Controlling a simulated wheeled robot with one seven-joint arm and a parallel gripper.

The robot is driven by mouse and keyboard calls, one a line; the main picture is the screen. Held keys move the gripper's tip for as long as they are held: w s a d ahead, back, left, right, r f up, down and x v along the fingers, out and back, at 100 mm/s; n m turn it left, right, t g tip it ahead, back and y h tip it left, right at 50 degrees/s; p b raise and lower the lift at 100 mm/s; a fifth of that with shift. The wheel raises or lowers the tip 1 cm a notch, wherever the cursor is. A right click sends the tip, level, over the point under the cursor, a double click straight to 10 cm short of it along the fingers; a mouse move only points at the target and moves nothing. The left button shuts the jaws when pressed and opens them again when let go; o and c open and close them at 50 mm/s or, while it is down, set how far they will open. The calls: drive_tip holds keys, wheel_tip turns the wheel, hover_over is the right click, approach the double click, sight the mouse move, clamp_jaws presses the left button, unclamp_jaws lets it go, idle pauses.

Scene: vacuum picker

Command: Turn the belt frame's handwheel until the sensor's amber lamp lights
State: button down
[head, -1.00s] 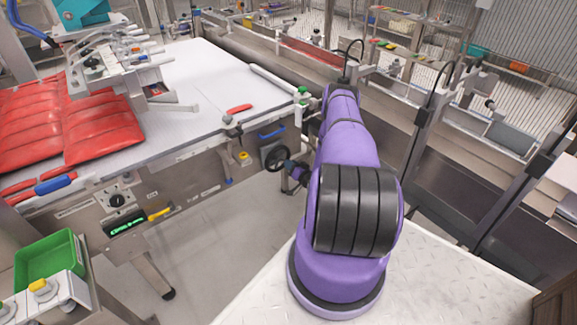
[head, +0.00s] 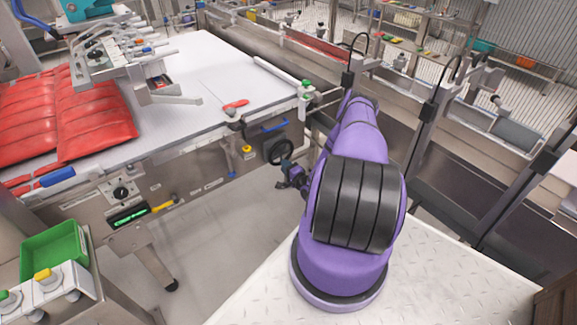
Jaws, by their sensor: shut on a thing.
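The black handwheel (head: 281,152) is on the right end of the belt frame's side (head: 195,172), below the white belt. My gripper (head: 287,167) is small and dark, at the wheel's lower rim, and is shut on the handwheel. The exact contact is too small to make out. My purple arm reaches to it from the right and hides part of the frame's end. A black sensor-like box (head: 347,80) with a cable stands on a post behind my arm. I cannot make out a lit amber lamp.
Red packs (head: 95,125) and a red-handled tool (head: 235,104) lie on the white belt (head: 190,85). A green tray (head: 52,252) is at the lower left. A dark conveyor (head: 430,165) runs behind my arm. Grey floor (head: 225,225) below the wheel is clear.

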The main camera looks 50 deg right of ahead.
drive_tip(key=shift+a+m, duration=0.75)
drive_tip(key=shift+m, duration=0.65)
drive_tip(key=shift+w, duration=0.1)
drive_tip(key=c, duration=1)
unclamp_jaws()
drive_tip(key=v, duration=1)
drive_tip(key=shift+s+a, duration=0.2)
drive_tip(key=shift+s, duration=0.15)
